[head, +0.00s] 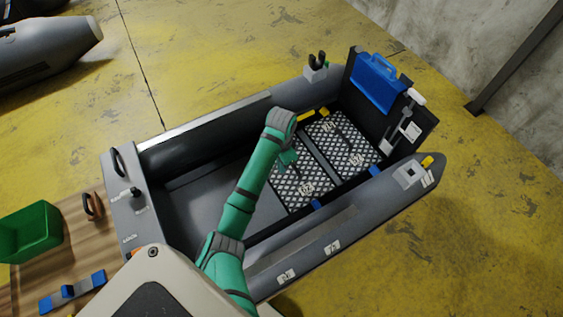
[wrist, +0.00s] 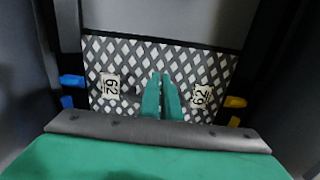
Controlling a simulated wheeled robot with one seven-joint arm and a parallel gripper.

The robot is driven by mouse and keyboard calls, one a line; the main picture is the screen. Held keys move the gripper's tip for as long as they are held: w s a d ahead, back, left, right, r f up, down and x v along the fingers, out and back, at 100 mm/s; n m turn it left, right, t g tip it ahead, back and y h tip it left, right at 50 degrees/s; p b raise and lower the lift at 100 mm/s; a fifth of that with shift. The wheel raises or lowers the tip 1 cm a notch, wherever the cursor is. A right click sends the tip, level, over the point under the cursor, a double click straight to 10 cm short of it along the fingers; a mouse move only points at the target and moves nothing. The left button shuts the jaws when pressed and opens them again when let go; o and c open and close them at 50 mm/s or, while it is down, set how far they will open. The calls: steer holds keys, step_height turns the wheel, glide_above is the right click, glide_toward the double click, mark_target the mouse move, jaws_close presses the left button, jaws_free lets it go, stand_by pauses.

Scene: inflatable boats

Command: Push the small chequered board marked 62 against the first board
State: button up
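The small chequered board marked 62 (head: 283,201) lies on the floor of the grey boat, a black-and-white lattice with pale number labels. It also shows in the wrist view (wrist: 130,55), with a 62 label on each side. The first board (head: 352,133), of similar pattern, lies beyond it towards the stern. A grey strip separates the two boards in the head view. My gripper (head: 288,160) is over the 62 board. In the wrist view its green fingers (wrist: 161,78) are together, with nothing between them; contact with the board cannot be told.
Side tubes flank the boards, with yellow (head: 305,116) and blue (head: 316,204) tabs along them. A dark transom with a blue case (head: 376,84) stands beyond the first board. Bare boat floor (head: 205,195) lies left of the 62 board.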

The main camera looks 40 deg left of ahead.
mark_target(283, 176)
steer(key=shift+f, duration=2.3)
steer(key=shift+w+d+f, duration=0.1)
steer(key=shift+w+d, duration=0.25)
steer(key=shift+w, duration=0.25)
steer(key=shift+w+d+f, duration=0.1)
steer(key=shift+w+d, duration=0.25)
steer(key=shift+w, duration=0.25)
steer(key=shift+s+a, duration=0.2)
steer(key=shift+s, duration=0.35)
steer(key=shift+s+a, duration=0.2)
steer(key=shift+s, duration=0.35)
step_height(283, 176, up, 9)
steer(key=shift+w+a+r, duration=0.15)
steer(key=shift+w+r, duration=0.05)
